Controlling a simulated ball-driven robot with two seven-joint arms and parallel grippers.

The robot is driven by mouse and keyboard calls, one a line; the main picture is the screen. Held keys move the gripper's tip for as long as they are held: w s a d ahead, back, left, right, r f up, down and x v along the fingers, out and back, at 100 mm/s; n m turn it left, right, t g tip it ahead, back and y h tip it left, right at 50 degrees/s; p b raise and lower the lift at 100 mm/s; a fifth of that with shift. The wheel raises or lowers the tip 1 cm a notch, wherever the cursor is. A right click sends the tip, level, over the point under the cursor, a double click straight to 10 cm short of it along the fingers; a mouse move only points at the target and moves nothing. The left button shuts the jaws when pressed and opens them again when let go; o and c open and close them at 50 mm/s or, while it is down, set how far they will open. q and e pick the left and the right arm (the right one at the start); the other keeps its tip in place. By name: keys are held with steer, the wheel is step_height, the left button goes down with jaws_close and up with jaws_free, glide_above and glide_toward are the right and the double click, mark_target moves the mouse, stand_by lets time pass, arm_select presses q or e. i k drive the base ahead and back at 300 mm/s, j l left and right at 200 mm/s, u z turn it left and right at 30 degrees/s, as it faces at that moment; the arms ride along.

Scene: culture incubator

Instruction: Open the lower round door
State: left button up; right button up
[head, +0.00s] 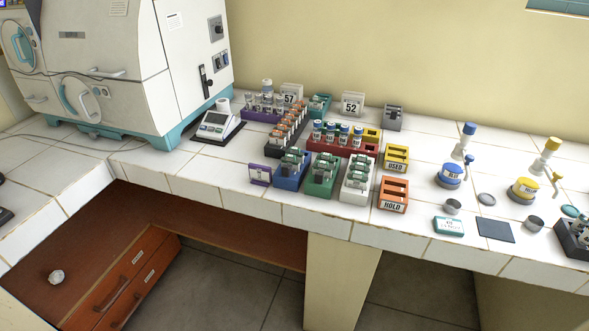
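The white incubator (130,65) with a teal base stands on the tiled counter at the upper left. Its lower round door (80,98) is on the front face, low down, with a teal curved part and a pale rim. It looks shut, flush with the front. A second round door (18,46) with a teal rim sits higher and further left, partly cut by the picture edge. Neither of my grippers shows in the head view.
Racks of vials, such as the green rack (322,180), fill the middle counter. Counter in front of the incubator is mostly clear.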

mark_target(75, 94)
steer(key=u, duration=1.35)
steer(key=i+j+u, duration=0.2)
steer(key=i+j, duration=0.45)
